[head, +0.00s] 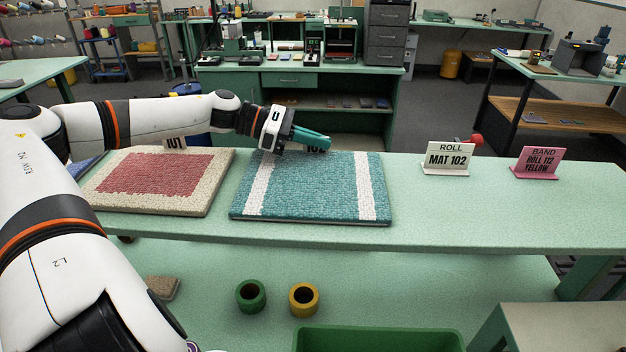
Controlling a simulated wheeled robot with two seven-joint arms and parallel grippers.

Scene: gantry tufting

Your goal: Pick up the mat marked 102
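The teal mat with two white stripes (312,190) lies flat on the green table. A tag behind its far edge, partly hidden by my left gripper, reads what looks like 102. My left gripper (322,143) is at the far edge of this mat, its fingers pointing right. It looks close to the edge, but I cannot tell whether it touches it. One finger hides the other, so its opening is unclear. My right gripper is not in view.
A cream mat with a red centre (155,172) lies left, its tag reading 101. A white "ROLL MAT 102" sign (446,158) and a pink "BAND" sign (535,163) stand right. Green (250,296) and yellow (303,299) rings and a green bin (378,338) are lower. Table between signs is clear.

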